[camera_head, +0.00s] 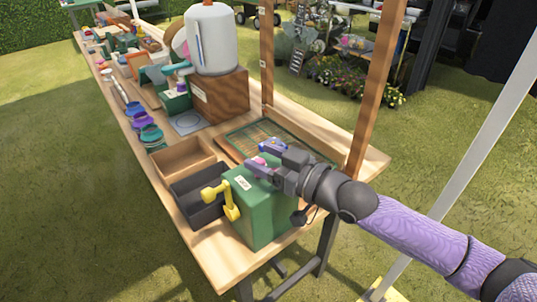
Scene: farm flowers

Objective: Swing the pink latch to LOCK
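A green box (262,212) stands at the near end of the wooden table. A small pink piece, likely the pink latch (258,160), shows at its top. My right gripper (264,157) reaches in from the right over the box top. Its two purple-grey fingers are apart, one on each side of the pink piece; contact cannot be made out. The gripper hides part of the latch, and its LOCK position cannot be read. My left gripper is not in view.
A yellow crank handle (229,199) sticks out from the box's left side, near a small white label (243,183). A dark tray (200,190) and a wooden tray (181,158) lie to the left. A wooden post (372,90) rises behind my gripper.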

